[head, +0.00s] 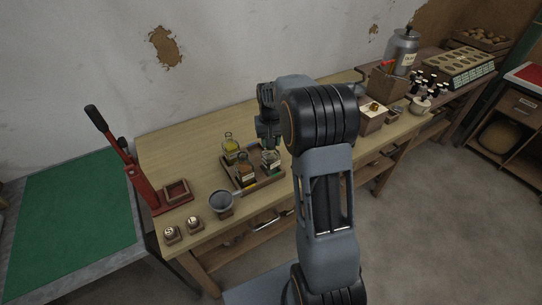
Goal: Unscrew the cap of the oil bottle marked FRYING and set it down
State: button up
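A brown wooden tray (266,183) on the wooden bench holds several small glass bottles. A bottle with yellow contents (231,149) stands at the back left. A bottle with dark amber contents and a pale label (245,178) stands at the front. A clear bottle with a pale label and some green low down (271,162) stands at the right. The labels are too small to read, so I cannot tell which is marked FRYING. My gripper (269,144) points down just above the right bottle and hides its top. I cannot see whether its fingers touch the cap.
A dark-topped funnel or cup (221,202) stands left of the tray. A red lever press (143,185) and small wooden blocks (172,234) are at the bench's left end. Boxes (373,117) stand further right. Bare bench lies behind the tray.

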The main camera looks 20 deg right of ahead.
jog(key=n, duration=0.6)
jog(key=shift+n+p, duration=0.3)
jog(key=shift+p, duration=0.1)
jog(key=shift+r+p, duration=1)
jog(key=shift+r, duration=0.4)
dwell(0.4)
jog(key=shift+r+p, duration=1.4)
jog(key=shift+r, duration=0.5)
